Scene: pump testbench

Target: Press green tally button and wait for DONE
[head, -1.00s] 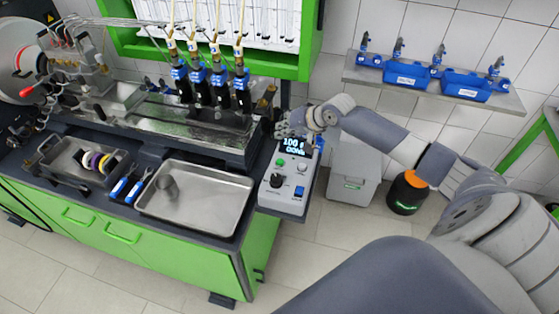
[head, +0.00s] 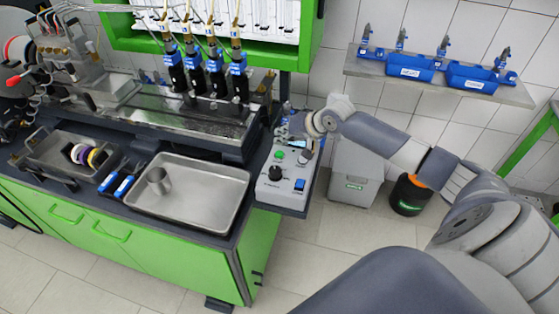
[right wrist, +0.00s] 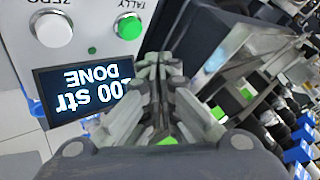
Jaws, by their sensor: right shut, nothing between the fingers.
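The grey control box (head: 272,186) stands at the right end of the bench in the head view. Its green TALLY button (right wrist: 130,27) is clear of my fingers in the right wrist view, and the green button also shows in the head view (head: 280,154). The display (right wrist: 85,92) appears upside down in the right wrist view and reads "100 str" and "DONE". My right gripper (right wrist: 160,62) is shut and empty, beside the display and apart from the button in that picture. In the head view my right gripper (head: 284,130) partly hides the display. My left gripper is not in view.
A white ZERO button (right wrist: 54,28) is beside the green one. A black knob (head: 275,173) and blue switch (head: 299,185) sit lower on the box. A metal tray (head: 205,198) holding a cup is to the left. Blue bins (head: 410,67) sit on a wall shelf.

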